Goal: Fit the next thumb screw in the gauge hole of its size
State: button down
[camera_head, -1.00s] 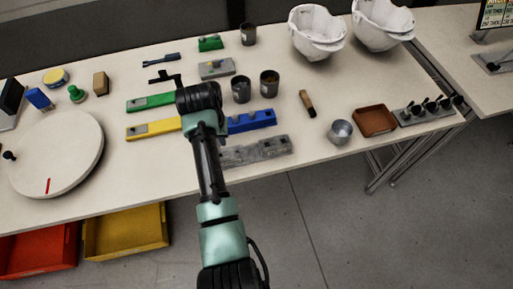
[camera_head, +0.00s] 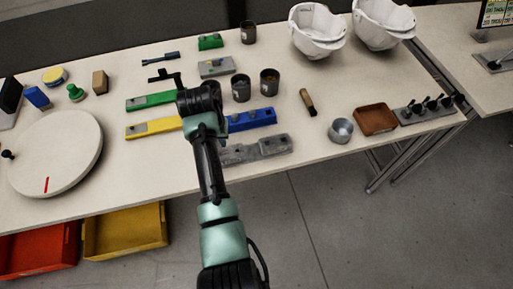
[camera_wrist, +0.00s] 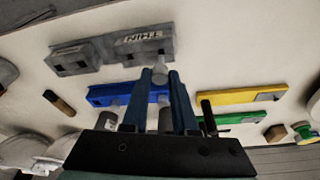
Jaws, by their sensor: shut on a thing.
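My gripper (camera_wrist: 160,78) is shut on a small pale grey thumb screw (camera_wrist: 160,68), which sticks out between the fingertips in the wrist view. The screw's tip is close to the near edge of the grey gauge bar (camera_wrist: 108,50); I cannot tell whether they touch. The bar has raised blocks, one with lettering, and dark openings. In the head view the grey gauge bar (camera_head: 273,146) lies at the table's front, partly behind my arm, and my fingertips are hidden. A blue bar (camera_wrist: 107,94), a yellow bar (camera_wrist: 240,97) and a green bar (camera_wrist: 235,117) lie nearby.
Dark cups (camera_head: 269,82) stand behind the blue bar. A brown tray (camera_head: 375,121), a metal cup (camera_head: 341,130) and a rack of black-knobbed pieces (camera_head: 427,111) are at the right. A round turntable (camera_head: 60,150) fills the left. White helmet shells (camera_head: 317,30) stand at the back.

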jog(key=shift+f+b, duration=0.3)
jog(key=shift+f, duration=0.45)
dwell(1.2)
jog(key=shift+r, duration=0.1)
jog(key=shift+r+p, duration=1.35)
jog(key=shift+p, duration=0.05)
jog(key=w+d+b, duration=0.1)
jog(key=w+d, duration=0.2)
jog(key=d, duration=1)
jog(key=shift+w+d, duration=0.3)
jog(key=shift+w, duration=0.05)
jog(key=shift+f, duration=0.25)
jog(key=shift+f+b, duration=0.45)
